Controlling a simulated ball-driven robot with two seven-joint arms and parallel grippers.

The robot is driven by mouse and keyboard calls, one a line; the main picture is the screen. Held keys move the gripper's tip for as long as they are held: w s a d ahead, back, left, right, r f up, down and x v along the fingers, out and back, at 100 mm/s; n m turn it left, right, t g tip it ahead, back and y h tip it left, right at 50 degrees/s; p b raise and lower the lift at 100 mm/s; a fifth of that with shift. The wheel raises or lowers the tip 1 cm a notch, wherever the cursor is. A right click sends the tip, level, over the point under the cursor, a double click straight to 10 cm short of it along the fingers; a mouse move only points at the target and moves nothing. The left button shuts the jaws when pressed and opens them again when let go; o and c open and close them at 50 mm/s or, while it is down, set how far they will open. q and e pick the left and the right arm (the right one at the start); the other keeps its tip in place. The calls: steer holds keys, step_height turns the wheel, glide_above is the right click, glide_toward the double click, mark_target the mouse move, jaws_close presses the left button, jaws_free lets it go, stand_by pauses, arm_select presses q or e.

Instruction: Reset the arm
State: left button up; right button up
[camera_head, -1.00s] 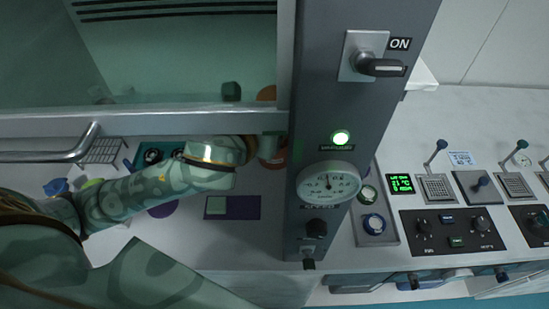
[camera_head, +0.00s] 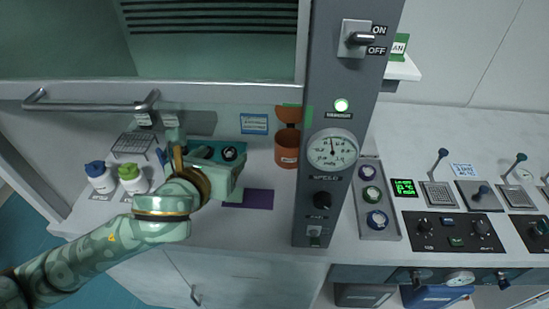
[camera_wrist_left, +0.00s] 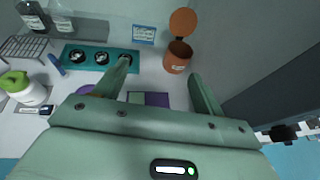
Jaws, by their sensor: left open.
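My left arm comes in from the lower left in the head view, green with gold bands. Its gripper (camera_head: 212,168) is over the bench inside the hood, in front of the teal holder (camera_head: 205,151). In the left wrist view the two fingers of the left gripper (camera_wrist_left: 160,80) stand wide apart with nothing between them. One finger overlaps the teal holder, and the other is below the orange cup. The fingertips are hard to make out in the head view. My right gripper is not in view.
An orange cup (camera_head: 287,148) stands beside the grey control column (camera_head: 345,100). A purple-and-green mat (camera_head: 258,198) lies in front. Blue-capped (camera_head: 99,178) and green-capped (camera_head: 132,179) bottles and a wire rack (camera_head: 132,146) are left. The raised sash handle (camera_head: 90,105) crosses above.

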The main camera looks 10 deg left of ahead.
arm_select(q)
steer(key=shift+s+a, duration=0.15)
steer(key=shift+s, duration=0.1)
